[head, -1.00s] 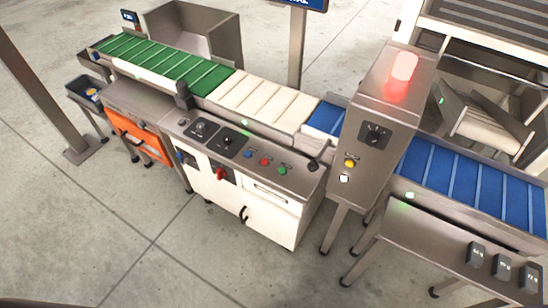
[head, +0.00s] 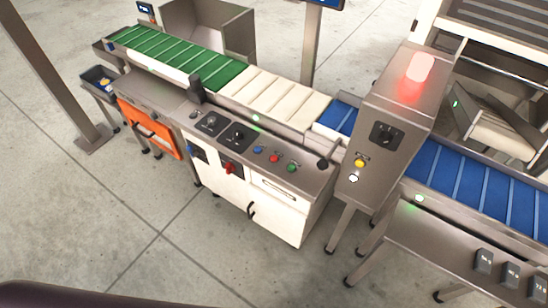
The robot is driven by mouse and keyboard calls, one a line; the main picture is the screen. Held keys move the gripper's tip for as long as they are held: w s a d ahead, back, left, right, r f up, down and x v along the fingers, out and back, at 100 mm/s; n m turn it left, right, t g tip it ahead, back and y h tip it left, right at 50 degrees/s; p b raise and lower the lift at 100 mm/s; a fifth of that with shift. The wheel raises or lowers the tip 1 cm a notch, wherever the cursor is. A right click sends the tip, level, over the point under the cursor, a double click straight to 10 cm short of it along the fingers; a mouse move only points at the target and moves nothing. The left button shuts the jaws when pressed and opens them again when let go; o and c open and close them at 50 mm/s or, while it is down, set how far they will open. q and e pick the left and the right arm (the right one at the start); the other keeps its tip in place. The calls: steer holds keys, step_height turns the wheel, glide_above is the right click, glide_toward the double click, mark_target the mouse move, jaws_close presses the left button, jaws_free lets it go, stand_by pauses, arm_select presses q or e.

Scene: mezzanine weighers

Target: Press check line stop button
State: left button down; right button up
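The white check line cabinet (head: 270,208) stands mid-view with a sloped grey control panel on top. Three small buttons sit in a row on the panel: blue (head: 259,149), red (head: 274,159) and green (head: 292,168). Their labels are too small to read. Two black dial plates lie left of them, and a red rotary handle (head: 228,168) is on the cabinet's front. A grey tower (head: 395,105) to the right carries a yellow button (head: 360,162) and a white button (head: 353,178). Neither gripper is in view.
A green, white and blue conveyor (head: 180,58) runs behind the panel. A black-knobbed lever (head: 323,163) stands at the panel's right end. A red lamp (head: 420,67) glows on the tower. A post (head: 60,75) stands at left. The floor in front is clear.

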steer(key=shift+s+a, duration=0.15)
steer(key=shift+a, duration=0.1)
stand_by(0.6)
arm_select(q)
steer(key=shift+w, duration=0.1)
